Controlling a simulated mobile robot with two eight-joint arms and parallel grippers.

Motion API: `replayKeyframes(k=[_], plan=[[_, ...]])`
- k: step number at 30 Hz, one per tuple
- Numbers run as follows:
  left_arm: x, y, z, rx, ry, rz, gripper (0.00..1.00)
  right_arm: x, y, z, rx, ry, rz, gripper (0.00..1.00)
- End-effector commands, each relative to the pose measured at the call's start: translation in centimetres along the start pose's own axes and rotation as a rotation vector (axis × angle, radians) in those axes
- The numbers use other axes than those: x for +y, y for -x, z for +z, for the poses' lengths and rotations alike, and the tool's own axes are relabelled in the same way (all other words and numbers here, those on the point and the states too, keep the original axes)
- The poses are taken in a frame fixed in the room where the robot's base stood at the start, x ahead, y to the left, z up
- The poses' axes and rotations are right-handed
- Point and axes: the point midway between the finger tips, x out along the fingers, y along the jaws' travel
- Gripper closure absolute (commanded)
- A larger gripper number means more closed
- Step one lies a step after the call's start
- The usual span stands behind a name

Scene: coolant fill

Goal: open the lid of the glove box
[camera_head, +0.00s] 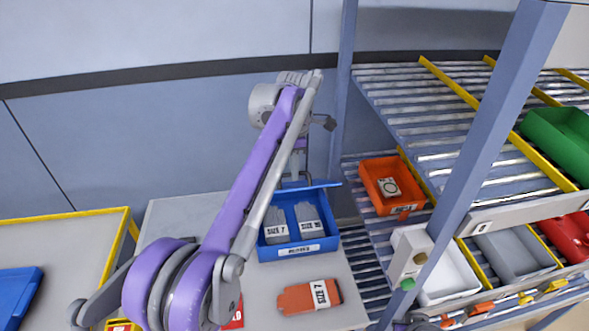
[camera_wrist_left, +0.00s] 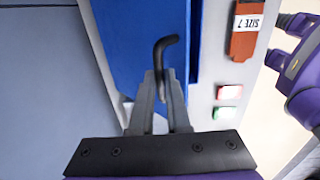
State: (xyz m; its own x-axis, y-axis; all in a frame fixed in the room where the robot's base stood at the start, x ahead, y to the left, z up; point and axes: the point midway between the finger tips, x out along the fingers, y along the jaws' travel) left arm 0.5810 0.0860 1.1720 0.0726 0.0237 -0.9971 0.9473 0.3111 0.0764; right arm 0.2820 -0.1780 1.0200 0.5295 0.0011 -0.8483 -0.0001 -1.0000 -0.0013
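The blue glove box (camera_head: 297,250) stands on the grey table, with gloves labelled by size showing inside. Its blue lid (camera_head: 310,186) is raised at the back of the box, seen nearly edge-on. My left gripper (camera_head: 297,168) is at the lid, small and partly hidden by its own arm. In the left wrist view, the fingers of my left gripper (camera_wrist_left: 161,95) are closed around the black bent handle (camera_wrist_left: 166,46) on the blue lid (camera_wrist_left: 138,40). A purple and grey part of mine shows at the right edge there; I cannot tell its fingers.
An orange glove (camera_head: 298,298) lies on the table in front of the box. A rack with an orange bin (camera_head: 388,185), a white bin (camera_head: 448,275) and a post (camera_head: 470,170) stands to the right. A yellow-edged table (camera_head: 60,240) is at the left.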

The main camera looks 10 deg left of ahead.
Motion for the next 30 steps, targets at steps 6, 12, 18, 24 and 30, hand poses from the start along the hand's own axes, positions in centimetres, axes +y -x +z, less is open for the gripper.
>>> replayKeyframes(k=[6, 12, 18, 24, 30], plan=[[0.2, -0.2, -0.1, 0.001, 0.002, 0.005, 0.55, 0.0, 0.0, 0.0, 0.0, 0.0, 0.0, 1.0], [0.1, -0.1, -0.1, 0.001, 0.001, 0.003, 0.55, 0.0, 0.0, 0.0, 0.0, 0.0, 0.0, 1.0], [0.1, 0.8, 0.0, 0.001, 0.001, 0.002, 0.55, 0.0, 0.0, 0.0, 0.0, 0.0, 0.0, 1.0], [0.2, 3.9, 0.0, 0.001, 0.001, 0.003, 0.55, 0.0, 0.0, 0.0, 0.0, 0.0, 0.0, 1.0], [0.2, 6.3, 0.0, 0.001, 0.001, 0.003, 0.55, 0.0, 0.0, 0.0, 0.0, 0.0, 0.0, 1.0]])
